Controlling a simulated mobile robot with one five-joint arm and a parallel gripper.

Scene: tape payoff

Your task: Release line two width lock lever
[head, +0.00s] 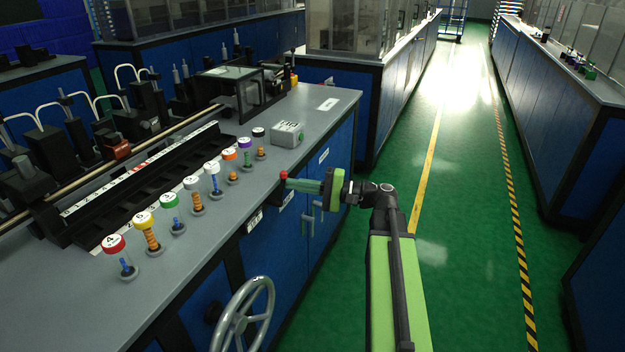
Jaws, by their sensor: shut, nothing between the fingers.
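A small lever with a red ball knob (283,175) stands at the right front edge of the grey bench top (190,262). It is likely the width lock lever, but no readable label confirms this. My gripper (293,184) reaches in from the right with its green fingers shut and empty. Its fingertips are right beside the lever, just below and right of the red knob. I cannot tell whether they touch it. The lower part of the lever is partly hidden at the bench edge.
A row of round-capped knobs on stems, such as the red one (113,243), lines the bench. A grey box (287,134) sits behind the lever. A handwheel (243,315) and door handles (312,215) project from the blue front. The green floor aisle (470,200) is clear.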

